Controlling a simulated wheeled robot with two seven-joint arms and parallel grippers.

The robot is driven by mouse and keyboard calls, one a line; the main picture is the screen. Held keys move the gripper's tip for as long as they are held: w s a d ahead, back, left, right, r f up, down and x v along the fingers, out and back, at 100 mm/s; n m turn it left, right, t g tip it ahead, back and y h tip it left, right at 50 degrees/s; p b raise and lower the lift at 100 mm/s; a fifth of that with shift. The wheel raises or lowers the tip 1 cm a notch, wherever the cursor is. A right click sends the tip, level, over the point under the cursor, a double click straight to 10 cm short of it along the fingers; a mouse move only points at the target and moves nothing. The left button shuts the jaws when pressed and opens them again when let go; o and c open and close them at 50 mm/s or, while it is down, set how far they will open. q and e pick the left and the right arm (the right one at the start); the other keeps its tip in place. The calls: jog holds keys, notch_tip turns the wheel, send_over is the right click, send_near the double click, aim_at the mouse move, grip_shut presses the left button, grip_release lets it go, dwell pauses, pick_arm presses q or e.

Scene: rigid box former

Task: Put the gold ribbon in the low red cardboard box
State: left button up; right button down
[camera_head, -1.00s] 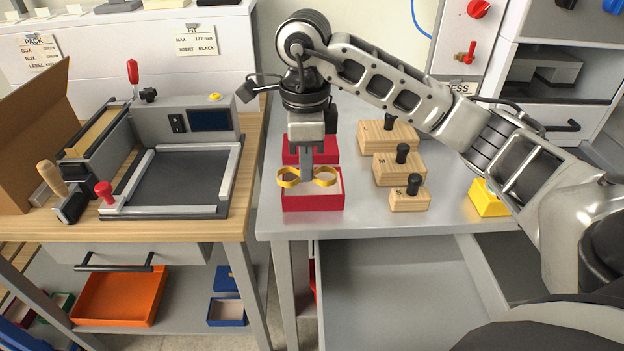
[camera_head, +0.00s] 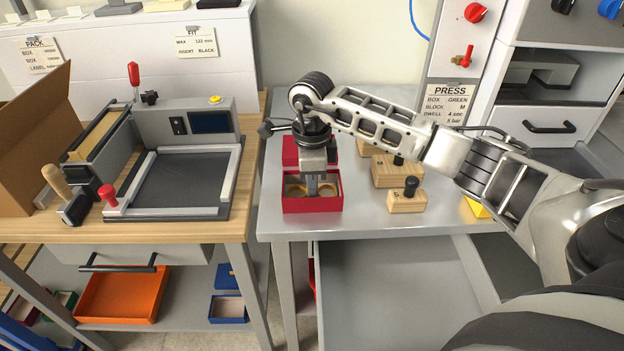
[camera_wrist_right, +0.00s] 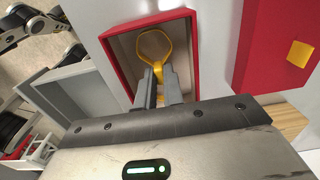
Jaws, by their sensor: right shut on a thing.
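The low red cardboard box (camera_head: 313,205) stands open on the left front part of the grey metal table, and it also shows in the right wrist view (camera_wrist_right: 117,62). My right gripper (camera_head: 312,190) points down into the box. It is shut on the middle of the gold ribbon (camera_head: 330,185), whose loops lie inside the box walls. In the right wrist view one yellow loop (camera_wrist_right: 154,45) shows ahead of the fingertips (camera_wrist_right: 158,88), within the box. I cannot tell whether the ribbon touches the box floor. My left gripper is not in view.
A second red piece (camera_head: 291,151) lies just behind the box; in the right wrist view it carries a yellow square (camera_wrist_right: 299,53). Wooden blocks with black knobs (camera_head: 406,200) stand to the right. An open grey drawer (camera_head: 390,290) is below the table front.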

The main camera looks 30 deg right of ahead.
jog(key=shift+f, duration=0.25)
jog(key=c, duration=1.5)
grip_release()
jog(key=shift+r, duration=0.1)
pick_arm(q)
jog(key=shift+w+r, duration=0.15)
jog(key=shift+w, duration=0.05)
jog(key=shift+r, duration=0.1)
pick_arm(e)
jog(key=shift+r, duration=0.5)
pick_arm(q)
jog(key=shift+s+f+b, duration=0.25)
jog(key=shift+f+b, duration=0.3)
jog(key=shift+b, duration=0.2)
pick_arm(e)
notch_tip(320, 180, up, 11)
jog(key=shift+r, duration=0.2)
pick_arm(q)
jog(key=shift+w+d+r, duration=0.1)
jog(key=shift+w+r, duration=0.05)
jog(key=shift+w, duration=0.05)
